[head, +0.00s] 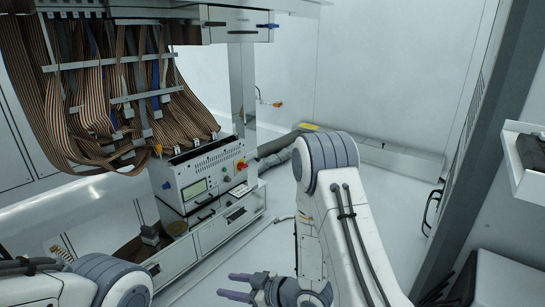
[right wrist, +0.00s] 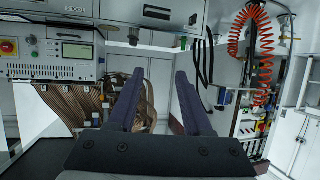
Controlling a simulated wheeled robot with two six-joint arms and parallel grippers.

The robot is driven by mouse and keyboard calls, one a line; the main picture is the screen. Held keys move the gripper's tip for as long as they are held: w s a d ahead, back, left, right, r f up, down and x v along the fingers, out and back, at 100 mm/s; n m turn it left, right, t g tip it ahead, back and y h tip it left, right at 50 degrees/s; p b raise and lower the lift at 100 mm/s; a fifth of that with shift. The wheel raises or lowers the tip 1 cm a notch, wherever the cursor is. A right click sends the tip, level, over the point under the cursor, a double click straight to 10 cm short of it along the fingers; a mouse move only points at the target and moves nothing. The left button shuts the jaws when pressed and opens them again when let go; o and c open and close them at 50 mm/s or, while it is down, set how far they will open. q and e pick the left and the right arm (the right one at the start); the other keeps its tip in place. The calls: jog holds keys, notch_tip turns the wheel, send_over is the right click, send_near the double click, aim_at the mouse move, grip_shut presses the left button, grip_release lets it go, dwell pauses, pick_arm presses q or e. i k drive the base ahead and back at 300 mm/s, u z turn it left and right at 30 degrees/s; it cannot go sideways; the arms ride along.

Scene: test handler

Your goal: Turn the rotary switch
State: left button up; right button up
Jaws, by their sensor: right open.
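The test unit (head: 185,186) is a white box with a small display, standing on a low cabinet. A red knob on a yellow plate (head: 241,165), which looks like the rotary switch, sits at the right end of its front. In the right wrist view the red knob (right wrist: 8,47) shows at the upper left edge. My right gripper (head: 236,286) is low in front of the cabinet, well apart from the knob. In the right wrist view its two dark fingers (right wrist: 163,105) are spread with nothing between them. My left arm enters at lower left; its gripper is out of frame.
Striped ribbon cables (head: 110,90) hang above and left of the unit. The cabinet (head: 230,220) has drawers at its front. A grey post (head: 485,130) and a wall tray (head: 522,165) stand at right. The floor (head: 285,195) between is mostly clear.

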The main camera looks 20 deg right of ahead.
aim_at(241, 165)
jog(key=z, duration=0.3)
jog(key=i, duration=2.1)
jog(key=z, duration=0.15)
